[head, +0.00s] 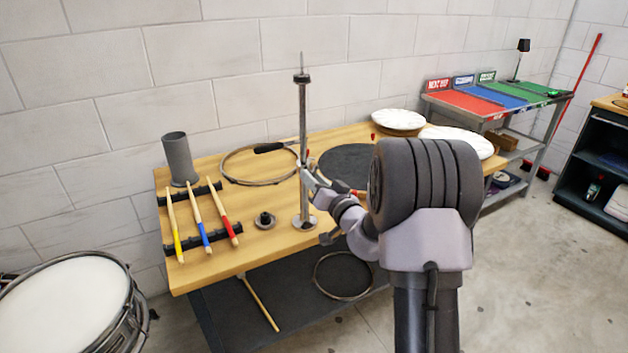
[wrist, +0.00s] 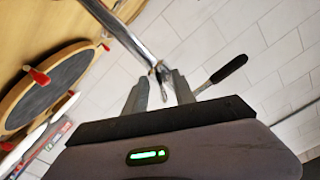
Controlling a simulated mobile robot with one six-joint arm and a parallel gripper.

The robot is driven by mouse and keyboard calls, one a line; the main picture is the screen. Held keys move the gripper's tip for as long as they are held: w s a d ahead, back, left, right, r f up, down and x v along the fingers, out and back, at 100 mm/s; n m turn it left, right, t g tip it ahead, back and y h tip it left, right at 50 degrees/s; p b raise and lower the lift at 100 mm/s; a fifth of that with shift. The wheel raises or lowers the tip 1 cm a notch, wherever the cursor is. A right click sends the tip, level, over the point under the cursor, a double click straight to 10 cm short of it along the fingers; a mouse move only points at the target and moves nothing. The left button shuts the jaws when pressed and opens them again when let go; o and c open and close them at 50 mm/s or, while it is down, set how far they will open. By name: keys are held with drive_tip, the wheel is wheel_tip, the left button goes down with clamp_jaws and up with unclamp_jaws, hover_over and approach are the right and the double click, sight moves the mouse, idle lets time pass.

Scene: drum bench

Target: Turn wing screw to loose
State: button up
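A thin metal stand (head: 303,110) rises upright from a round base on the wooden bench; its tube (wrist: 125,38) runs diagonally in the wrist view. The small wing screw (wrist: 163,76) shows at the tube's clamp, between my fingertips. My gripper (wrist: 161,76) has its two fingers apart, one on each side of the wing screw, with a gap visible around it. In the head view my gripper (head: 308,177) is at the stand's mid-height clamp, and the wing screw is too small to make out clearly there.
The bench (head: 255,245) holds a grey cylinder (head: 179,158), several drumsticks on a rack (head: 205,246), a wire hoop with a black handle (head: 270,147), a black disc-shaped pad (head: 346,160) and a black round fitting (head: 265,220). A drum (head: 65,305) stands at the lower left.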

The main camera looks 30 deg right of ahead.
drive_tip(key=s+p, duration=0.1)
drive_tip(key=s, duration=1.6)
drive_tip(key=shift+s+d, duration=0.2)
drive_tip(key=shift+d, duration=0.1)
